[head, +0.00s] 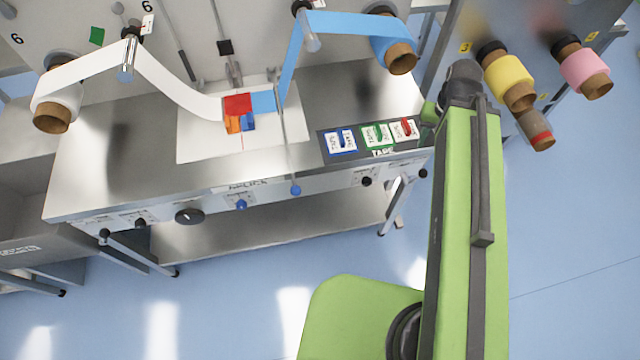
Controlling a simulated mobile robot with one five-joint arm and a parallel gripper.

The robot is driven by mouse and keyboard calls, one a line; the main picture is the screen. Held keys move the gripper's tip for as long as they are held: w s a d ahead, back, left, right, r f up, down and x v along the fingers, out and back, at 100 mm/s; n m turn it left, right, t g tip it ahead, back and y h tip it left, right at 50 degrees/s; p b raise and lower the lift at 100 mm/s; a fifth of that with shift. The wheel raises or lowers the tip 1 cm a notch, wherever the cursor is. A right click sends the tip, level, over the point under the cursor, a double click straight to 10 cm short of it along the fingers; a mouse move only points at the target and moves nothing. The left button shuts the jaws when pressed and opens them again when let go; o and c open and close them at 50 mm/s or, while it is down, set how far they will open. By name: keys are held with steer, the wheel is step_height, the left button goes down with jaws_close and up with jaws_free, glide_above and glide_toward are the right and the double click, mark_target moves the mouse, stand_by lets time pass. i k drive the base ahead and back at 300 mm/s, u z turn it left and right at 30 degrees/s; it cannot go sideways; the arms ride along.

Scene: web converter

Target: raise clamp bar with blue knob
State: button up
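A thin grey clamp bar (284,140) runs over the steel table beside the splice area, and a round blue knob (295,190) caps its near end in front of the table edge. The bar looks low over the table; I cannot tell its exact height. A second blue knob (241,204) sits on the front panel, further left. My green arm stands at the right, well apart from the bar. My gripper's fingers do not show; they are hidden or out of the picture.
A white web (180,75) and a blue web (335,22) lead to the red block (238,104). Tape cards lie on the dark tape tray (383,153). Yellow (508,80) and pink (583,70) rolls hang at the upper right. Blue floor is free in front.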

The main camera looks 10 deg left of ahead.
mark_target(295, 190)
steer(key=z, duration=0.15)
steer(key=k, duration=1.8)
steer(key=u, duration=1.7)
steer(key=i, duration=1)
